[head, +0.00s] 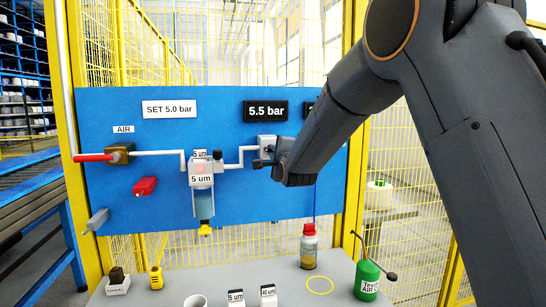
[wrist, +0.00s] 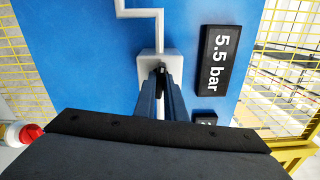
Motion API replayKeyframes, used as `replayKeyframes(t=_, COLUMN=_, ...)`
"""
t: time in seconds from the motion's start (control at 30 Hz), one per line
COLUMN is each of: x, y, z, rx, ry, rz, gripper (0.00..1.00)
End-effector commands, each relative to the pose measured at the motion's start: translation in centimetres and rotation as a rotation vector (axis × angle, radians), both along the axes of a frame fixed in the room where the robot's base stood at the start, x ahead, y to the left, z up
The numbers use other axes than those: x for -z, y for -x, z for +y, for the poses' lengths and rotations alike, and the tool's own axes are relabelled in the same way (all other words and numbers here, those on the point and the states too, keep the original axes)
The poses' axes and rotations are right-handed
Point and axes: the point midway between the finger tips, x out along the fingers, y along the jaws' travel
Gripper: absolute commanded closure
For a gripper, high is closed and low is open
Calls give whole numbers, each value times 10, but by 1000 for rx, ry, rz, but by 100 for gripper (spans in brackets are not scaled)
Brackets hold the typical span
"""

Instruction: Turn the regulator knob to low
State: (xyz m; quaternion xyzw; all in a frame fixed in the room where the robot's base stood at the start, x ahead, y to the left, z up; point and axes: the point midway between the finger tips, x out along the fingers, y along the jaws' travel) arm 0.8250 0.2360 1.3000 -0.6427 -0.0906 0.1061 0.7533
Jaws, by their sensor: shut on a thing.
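The regulator (head: 267,141) is a pale block on the blue panel, at the right end of the white pipe. It also shows in the wrist view (wrist: 147,66). My gripper (head: 266,161) is at the front of the regulator. In the wrist view my gripper's two fingers (wrist: 161,76) reach the block and are shut on the dark knob, which is mostly hidden between them. Which way the knob points cannot be seen. The display (head: 266,110) up beside the regulator reads 5.5 bar. A sign (head: 169,109) reads SET 5.0 bar.
The filter (head: 202,180) marked 5 um hangs left of the regulator. A red-handled valve (head: 118,154) sits at the panel's left. Below, the grey table holds a red-capped bottle (head: 309,248), a green test-air bottle (head: 367,280) and small parts. My arm covers the panel's right side.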

Motion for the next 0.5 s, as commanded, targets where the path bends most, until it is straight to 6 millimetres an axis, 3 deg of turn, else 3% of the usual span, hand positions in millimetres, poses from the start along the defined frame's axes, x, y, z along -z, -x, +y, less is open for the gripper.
replayKeyframes(t=0.5, x=4, y=-1, z=0, rx=-1, ry=456, rz=-131, gripper=100)
